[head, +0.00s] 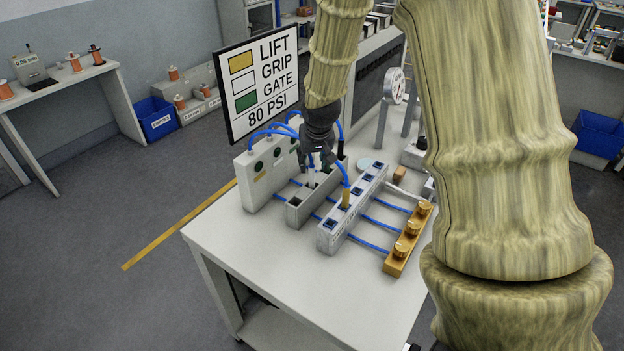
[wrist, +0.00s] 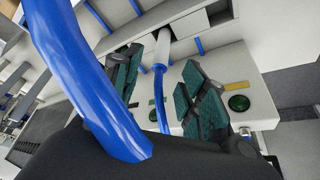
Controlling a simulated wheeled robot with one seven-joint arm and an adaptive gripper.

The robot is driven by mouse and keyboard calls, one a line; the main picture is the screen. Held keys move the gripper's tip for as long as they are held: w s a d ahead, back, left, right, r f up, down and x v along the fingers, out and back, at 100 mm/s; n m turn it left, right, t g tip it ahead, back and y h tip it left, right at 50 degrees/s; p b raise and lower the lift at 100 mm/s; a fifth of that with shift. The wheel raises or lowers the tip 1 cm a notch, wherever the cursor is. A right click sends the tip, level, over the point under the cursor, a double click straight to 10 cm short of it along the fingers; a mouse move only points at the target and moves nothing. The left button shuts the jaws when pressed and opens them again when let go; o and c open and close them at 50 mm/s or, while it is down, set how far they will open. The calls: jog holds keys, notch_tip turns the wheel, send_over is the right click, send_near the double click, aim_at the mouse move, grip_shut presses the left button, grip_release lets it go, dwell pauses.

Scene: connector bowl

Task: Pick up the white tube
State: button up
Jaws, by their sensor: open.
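The white tube (head: 311,177) stands in a slot of the grey slotted holder (head: 294,215) on the bench, with a blue hose at its upper end. In the wrist view the white tube (wrist: 162,50) shows beyond the fingertips, with its blue hose running back between the fingers. My gripper (head: 320,161) is above the holder, close over the tube. In the wrist view my gripper (wrist: 172,85) is open, its two green-padded fingers on either side of the hose. I cannot tell whether a finger touches it. The tube's lower end is hidden in the slot.
A yellow tube (head: 346,197) stands in the white socket block (head: 328,237). A black tube (head: 340,149) is just right of my gripper. Blue hoses lead to a brass manifold (head: 398,258). A thick blue hose (wrist: 68,70) crosses the wrist view. The bench front is clear.

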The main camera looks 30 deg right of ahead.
aim_at(312, 167)
jog(key=shift+f, duration=0.15)
jog(key=shift+p+x, duration=1.35)
jog(key=shift+x, duration=1.2)
grip_shut()
